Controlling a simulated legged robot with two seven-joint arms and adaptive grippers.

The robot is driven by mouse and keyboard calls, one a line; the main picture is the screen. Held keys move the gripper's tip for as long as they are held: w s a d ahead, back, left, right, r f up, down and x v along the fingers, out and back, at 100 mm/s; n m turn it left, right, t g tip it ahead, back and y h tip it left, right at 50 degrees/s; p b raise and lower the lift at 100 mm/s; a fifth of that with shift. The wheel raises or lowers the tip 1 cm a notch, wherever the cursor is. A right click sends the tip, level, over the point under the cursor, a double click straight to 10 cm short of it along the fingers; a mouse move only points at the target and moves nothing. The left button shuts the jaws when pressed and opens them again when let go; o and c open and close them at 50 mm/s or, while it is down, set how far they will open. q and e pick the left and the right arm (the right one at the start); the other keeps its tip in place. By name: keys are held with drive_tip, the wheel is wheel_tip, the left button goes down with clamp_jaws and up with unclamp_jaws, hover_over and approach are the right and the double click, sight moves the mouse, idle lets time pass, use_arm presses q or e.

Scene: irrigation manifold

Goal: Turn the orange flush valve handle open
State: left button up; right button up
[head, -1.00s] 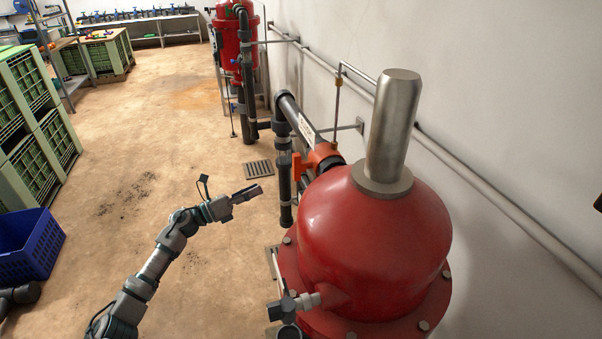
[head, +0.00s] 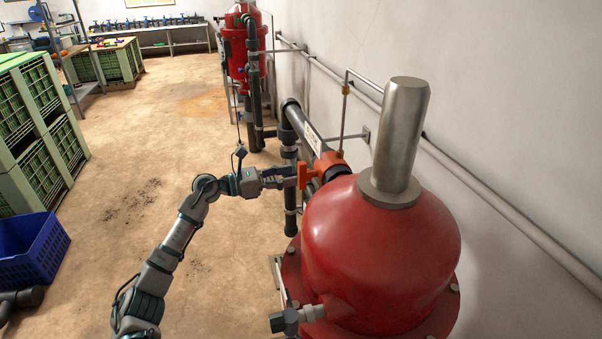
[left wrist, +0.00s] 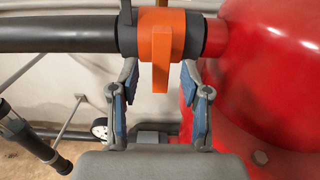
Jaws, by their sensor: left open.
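The orange flush valve handle (left wrist: 160,62) hangs straight down in the left wrist view, across the pipe's line, from an orange valve body (left wrist: 190,24). In the head view the handle (head: 302,175) shows at the left side of the valve. My left gripper (left wrist: 160,85) is open, with one finger on each side of the handle and gaps on both sides. In the head view my left gripper (head: 290,174) reaches the handle from the left. My right gripper is not in view.
A large red tank (head: 385,255) stands just right of the valve. A dark pipe (head: 304,128) leads into the valve from the back. A wall with a long grey pipe (head: 490,214) is at the right. A blue crate (head: 35,250) and green crates (head: 40,125) stand at the left.

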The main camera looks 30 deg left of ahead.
sight(302, 173)
use_arm(q)
drive_tip(key=shift+x, duration=2.35)
clamp_jaws()
